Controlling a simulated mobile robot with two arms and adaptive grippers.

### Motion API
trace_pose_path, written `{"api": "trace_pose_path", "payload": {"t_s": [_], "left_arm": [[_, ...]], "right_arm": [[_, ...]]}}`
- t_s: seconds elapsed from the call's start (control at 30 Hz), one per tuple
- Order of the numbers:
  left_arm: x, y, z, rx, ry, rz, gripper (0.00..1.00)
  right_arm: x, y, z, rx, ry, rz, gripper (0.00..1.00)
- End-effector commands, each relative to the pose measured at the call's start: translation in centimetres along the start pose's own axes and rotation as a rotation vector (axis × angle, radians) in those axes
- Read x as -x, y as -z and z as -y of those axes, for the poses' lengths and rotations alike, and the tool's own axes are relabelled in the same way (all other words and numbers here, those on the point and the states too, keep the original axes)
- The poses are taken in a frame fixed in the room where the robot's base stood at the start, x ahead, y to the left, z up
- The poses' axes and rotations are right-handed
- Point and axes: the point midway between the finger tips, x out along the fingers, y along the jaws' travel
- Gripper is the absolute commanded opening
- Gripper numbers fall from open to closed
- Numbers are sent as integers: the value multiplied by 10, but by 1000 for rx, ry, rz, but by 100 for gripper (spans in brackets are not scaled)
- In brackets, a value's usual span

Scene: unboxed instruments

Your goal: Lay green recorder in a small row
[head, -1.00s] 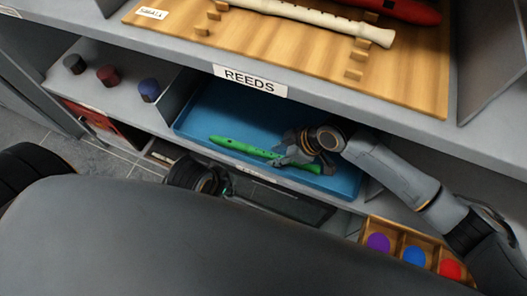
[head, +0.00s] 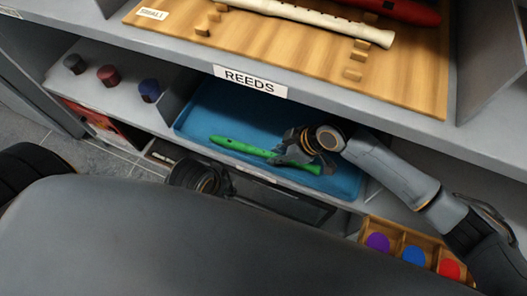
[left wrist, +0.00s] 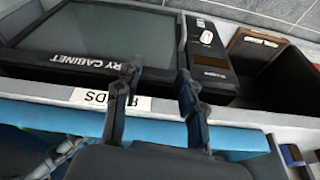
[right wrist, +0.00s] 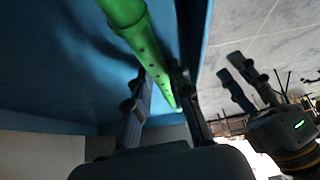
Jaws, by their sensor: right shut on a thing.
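The green recorder (head: 240,146) lies in the blue tray under the REEDS label. My right gripper (head: 283,158) is shut on it near its right end. In the right wrist view the green recorder (right wrist: 146,45) passes between the fingers (right wrist: 160,90). The wooden board (head: 210,42) marked SMALL is on the upper shelf, with small wooden pegs and a cream recorder (head: 300,17) across it. My left gripper (left wrist: 155,90) is open and empty near the shelf edge; its fingers also show in the right wrist view (right wrist: 245,80).
The blue tray (head: 205,112) sits beneath the upper shelf, whose edge overhangs it. A red instrument (head: 405,8) lies behind the cream recorder. Dark, red and blue knobs (head: 108,75) stand at left. A wooden box (head: 398,237) with coloured balls is lower right. A dry cabinet (left wrist: 95,40) shows in the left wrist view.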

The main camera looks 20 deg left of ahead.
Motion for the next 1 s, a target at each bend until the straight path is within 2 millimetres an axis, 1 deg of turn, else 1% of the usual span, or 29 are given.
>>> {"api": "trace_pose_path", "payload": {"t_s": [1.0], "left_arm": [[-13, -2, 0, -3, 0, 9, 40]], "right_arm": [[2, 2, 0, 0, 0, -1, 0]]}}
